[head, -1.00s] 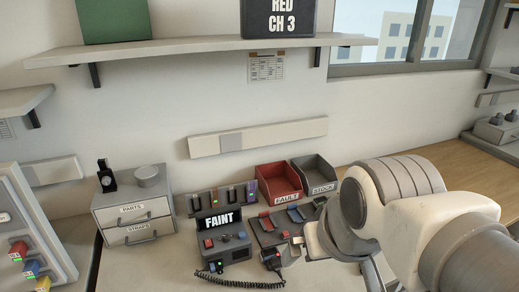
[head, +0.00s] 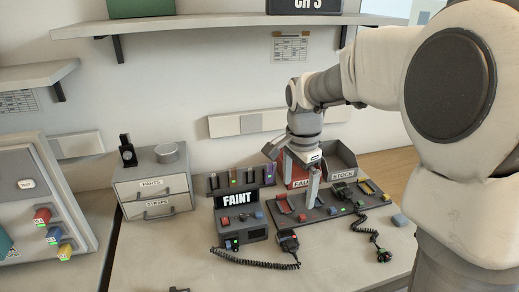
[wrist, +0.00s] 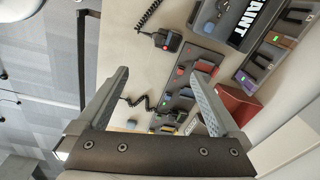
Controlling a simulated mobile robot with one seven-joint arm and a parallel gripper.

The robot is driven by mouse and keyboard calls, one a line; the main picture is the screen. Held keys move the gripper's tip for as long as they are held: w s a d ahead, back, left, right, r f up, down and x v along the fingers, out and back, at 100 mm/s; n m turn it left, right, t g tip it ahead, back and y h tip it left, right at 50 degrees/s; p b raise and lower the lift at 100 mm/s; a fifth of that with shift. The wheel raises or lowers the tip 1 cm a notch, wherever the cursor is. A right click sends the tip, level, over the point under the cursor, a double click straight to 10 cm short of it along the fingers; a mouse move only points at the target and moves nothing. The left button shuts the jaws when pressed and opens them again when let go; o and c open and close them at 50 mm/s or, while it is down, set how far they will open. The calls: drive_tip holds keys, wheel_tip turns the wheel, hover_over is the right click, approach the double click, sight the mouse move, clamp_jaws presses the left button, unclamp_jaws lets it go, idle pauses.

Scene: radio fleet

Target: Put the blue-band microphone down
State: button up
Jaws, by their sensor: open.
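A dark microphone (head: 342,190) lies on the right part of the grey dock (head: 330,212), and a coiled black cord runs from it. In the wrist view a dark piece with a blue patch (wrist: 187,93) lies on the dock near the cord; I cannot tell its band for sure. My gripper (head: 294,168) is open above the dock's back left part, with its fingers apart. The wrist view also shows the open fingers with nothing between them. Another dark microphone (head: 288,241) with a coiled cord lies in front of the FAINT radio (head: 240,220).
The red FAULT bin (head: 298,183) and the grey STOCK bin (head: 345,160) stand behind the dock. A drawer unit (head: 152,190) is at left. A plug (head: 384,255) and a small blue block (head: 400,219) lie at front right. The bench front is mostly clear.

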drive_tip(key=w+f+m+g, duration=0.1)
drive_tip(key=w+f+m, duration=0.1)
drive_tip(key=w+f, duration=0.25)
drive_tip(key=b, duration=0.2)
hover_over(288, 237)
drive_tip(key=shift+m, duration=0.3)
drive_tip(key=f, duration=1.1)
drive_tip(key=shift+s+d+f, duration=0.1)
drive_tip(key=shift+s+f, duration=0.1)
drive_tip(key=shift+f, duration=0.15)
drive_tip(key=shift+w+f+b, duration=0.15)
drive_tip(key=shift+f+b, duration=0.4)
drive_tip(key=shift+f, duration=2.2)
drive_tip(key=c, duration=1.4)
drive_tip(key=shift+r, duration=0.2)
